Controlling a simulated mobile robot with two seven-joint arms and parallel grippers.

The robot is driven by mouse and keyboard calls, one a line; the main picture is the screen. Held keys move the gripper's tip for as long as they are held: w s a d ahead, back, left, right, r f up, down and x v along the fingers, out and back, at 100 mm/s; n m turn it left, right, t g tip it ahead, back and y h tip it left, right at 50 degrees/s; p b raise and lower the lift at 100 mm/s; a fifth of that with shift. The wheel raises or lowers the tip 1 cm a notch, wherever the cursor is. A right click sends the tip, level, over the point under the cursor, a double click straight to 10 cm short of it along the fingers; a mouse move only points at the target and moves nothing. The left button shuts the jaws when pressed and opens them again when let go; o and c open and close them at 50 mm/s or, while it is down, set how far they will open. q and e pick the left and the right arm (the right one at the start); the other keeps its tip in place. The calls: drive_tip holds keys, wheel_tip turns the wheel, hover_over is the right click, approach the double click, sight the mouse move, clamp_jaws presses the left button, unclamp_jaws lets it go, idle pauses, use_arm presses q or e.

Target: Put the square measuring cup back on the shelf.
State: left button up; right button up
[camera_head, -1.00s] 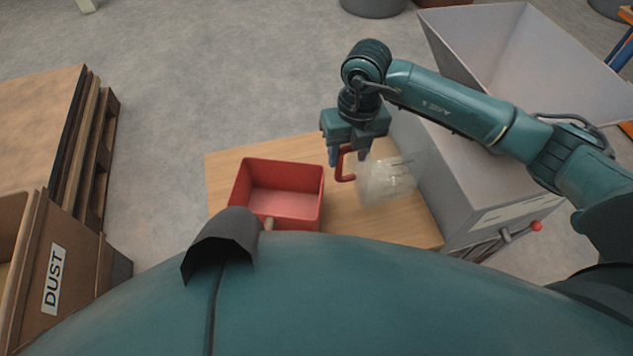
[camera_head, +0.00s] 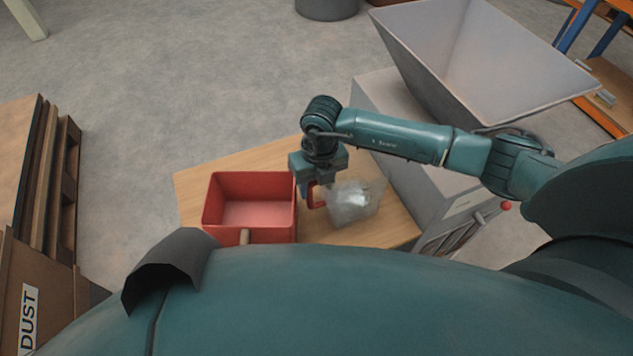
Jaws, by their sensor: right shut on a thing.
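The square measuring cup (camera_head: 353,203) is clear, with a red handle (camera_head: 318,195) on its left side. My right gripper (camera_head: 312,192) is shut on the red handle from above. The cup shows over the right part of the wooden table (camera_head: 385,232); I cannot tell whether it touches the top. Part of the handle is hidden behind the gripper. My left gripper is not in view.
A red bin (camera_head: 252,182) stands on the table left of the cup. A grey machine with a hopper (camera_head: 430,65) is close on the right. A blue and orange shelf frame (camera_head: 575,28) is at the upper right. A pallet (camera_head: 58,180) and a box marked DUST (camera_head: 30,290) are on the left.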

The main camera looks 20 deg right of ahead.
drive_tip(key=o, duration=1.1)
drive_tip(key=shift+f, duration=0.1)
